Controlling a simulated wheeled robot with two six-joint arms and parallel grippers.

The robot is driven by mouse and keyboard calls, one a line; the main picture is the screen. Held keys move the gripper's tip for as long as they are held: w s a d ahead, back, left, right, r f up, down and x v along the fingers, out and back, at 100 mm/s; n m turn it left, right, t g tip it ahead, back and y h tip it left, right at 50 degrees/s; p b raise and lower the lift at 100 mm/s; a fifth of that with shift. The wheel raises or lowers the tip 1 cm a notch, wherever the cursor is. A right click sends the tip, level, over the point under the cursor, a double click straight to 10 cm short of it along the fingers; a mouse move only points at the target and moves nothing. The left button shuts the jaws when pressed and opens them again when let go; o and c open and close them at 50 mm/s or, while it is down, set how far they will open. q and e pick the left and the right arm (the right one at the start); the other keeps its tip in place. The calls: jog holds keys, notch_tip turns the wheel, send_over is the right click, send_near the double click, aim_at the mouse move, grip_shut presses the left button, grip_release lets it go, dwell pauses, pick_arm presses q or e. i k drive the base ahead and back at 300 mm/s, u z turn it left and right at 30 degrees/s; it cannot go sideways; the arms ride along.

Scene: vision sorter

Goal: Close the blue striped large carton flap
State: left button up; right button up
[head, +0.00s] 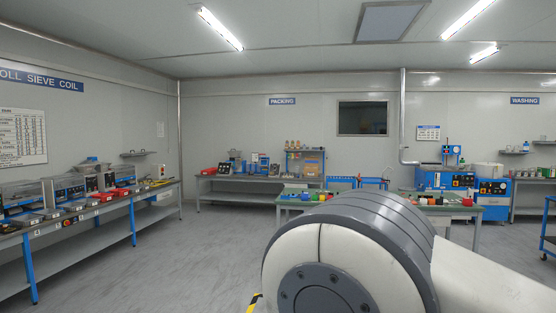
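I cannot make out a blue striped large carton or its flap. Small blue and white items (259,163) stand on the packing bench (250,179) at the back, too small to tell what they are. A large white and grey arm link of mine fills the lower right and hides what lies behind it. Neither of my grippers is in view.
A long bench (85,211) with devices and red trays runs along the left wall. A green-topped table (291,200) stands partly behind my arm. Blue washing machines (455,181) are at the back right. The grey floor (180,260) in the middle left is clear.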

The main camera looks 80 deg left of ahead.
aim_at(312, 161)
jog(key=u, duration=1.65)
jog(key=i, duration=1.95)
jog(key=u, duration=1.45)
jog(key=i, duration=2.15)
jog(key=u, duration=0.4)
jog(key=i, duration=4.65)
jog(key=z, duration=0.4)
jog(key=i, duration=2.1)
jog(key=z, duration=0.85)
jog(key=i, duration=1.9)
jog(key=z, duration=0.6)
